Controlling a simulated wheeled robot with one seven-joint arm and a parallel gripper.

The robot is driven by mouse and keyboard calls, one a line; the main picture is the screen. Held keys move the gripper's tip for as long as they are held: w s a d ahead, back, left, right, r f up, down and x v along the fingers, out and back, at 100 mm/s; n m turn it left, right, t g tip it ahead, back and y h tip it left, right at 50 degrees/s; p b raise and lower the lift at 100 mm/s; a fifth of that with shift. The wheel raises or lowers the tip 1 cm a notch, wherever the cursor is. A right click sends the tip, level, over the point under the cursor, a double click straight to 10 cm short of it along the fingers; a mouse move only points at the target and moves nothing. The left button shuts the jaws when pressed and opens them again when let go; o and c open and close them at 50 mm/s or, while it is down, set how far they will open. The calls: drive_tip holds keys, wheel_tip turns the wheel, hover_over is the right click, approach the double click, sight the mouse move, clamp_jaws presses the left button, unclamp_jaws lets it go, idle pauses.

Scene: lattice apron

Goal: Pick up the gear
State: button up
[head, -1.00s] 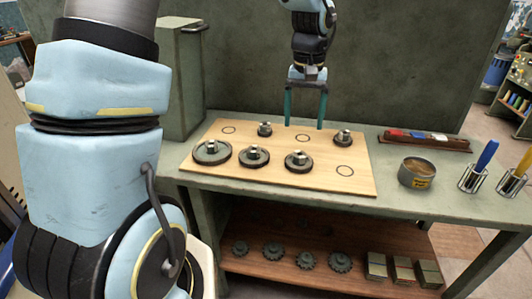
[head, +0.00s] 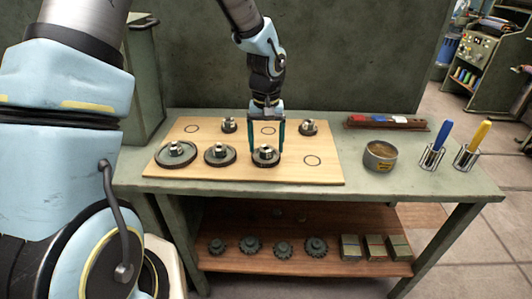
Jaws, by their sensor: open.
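A light wooden board (head: 325,178) lies on the workbench with several dark gears on it, each with a metal hub. My gripper (head: 267,151) is open and pointing down over the front-right gear (head: 265,161). One teal finger is on each side of its hub, low near the gear; I cannot tell whether they touch it. To its left are a middle gear (head: 220,159) and a larger gear (head: 176,160). Smaller gears stand behind, at back left (head: 229,125) and back right (head: 308,127). Which gear the task means is not marked.
Empty circles mark the board. To the right on the bench (head: 430,186) are a round tin (head: 380,156), two holders with blue (head: 442,134) and yellow (head: 480,136) handles, and a long tray (head: 360,121). Several toothed gears (head: 251,244) and boxes (head: 374,247) sit on the lower shelf.

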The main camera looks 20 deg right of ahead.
drive_tip(key=shift+f, duration=0.4)
drive_tip(key=shift+c, duration=0.2)
clamp_jaws()
drive_tip(key=shift+r, duration=0.1)
idle(0.8)
